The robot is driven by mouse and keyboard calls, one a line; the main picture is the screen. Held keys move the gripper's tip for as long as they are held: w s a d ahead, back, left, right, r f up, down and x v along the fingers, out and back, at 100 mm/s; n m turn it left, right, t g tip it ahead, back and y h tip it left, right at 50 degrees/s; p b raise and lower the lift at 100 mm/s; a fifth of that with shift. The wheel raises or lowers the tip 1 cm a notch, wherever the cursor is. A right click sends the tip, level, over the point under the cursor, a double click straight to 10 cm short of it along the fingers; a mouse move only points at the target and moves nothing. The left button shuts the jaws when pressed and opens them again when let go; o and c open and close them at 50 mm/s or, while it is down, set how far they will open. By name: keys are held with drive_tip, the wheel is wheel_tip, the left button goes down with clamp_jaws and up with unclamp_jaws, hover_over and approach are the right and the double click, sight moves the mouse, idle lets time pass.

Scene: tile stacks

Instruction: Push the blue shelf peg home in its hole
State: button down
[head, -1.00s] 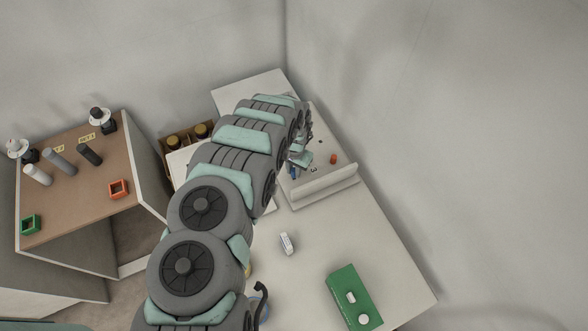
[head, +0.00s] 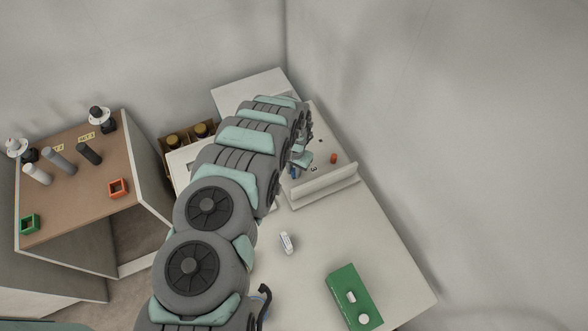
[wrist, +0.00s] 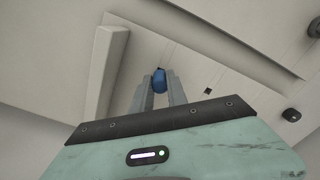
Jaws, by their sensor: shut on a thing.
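The blue shelf peg (wrist: 159,82) is between my gripper's fingertips (wrist: 158,92) in the wrist view, and the fingers are shut on it. The peg is close to the pale panel. Its far end is hidden, so I cannot tell how deep it sits in a hole. In the head view a bit of blue peg (head: 293,172) shows under my gripper (head: 298,166), which my arm partly covers. A small dark square (wrist: 207,90) marks the panel right of the fingers in the wrist view.
A raised pale ledge (head: 322,186) runs along the panel's near side. A red-orange peg (head: 334,158) stands to the right. A green tray (head: 344,284) and a small white object (head: 286,242) are on the table. A brown-topped cabinet (head: 75,205) is at left.

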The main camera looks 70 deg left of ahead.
drive_tip(key=shift+f+b, duration=0.4)
drive_tip(key=shift+f, duration=0.45)
drive_tip(key=c, duration=1.2)
unclamp_jaws()
drive_tip(key=shift+c, duration=0.2)
drive_tip(key=shift+r, duration=0.15)
drive_tip(key=shift+r+p, duration=1.85)
drive_tip(key=shift+r, duration=1.05)
drive_tip(key=shift+r, duration=0.1)
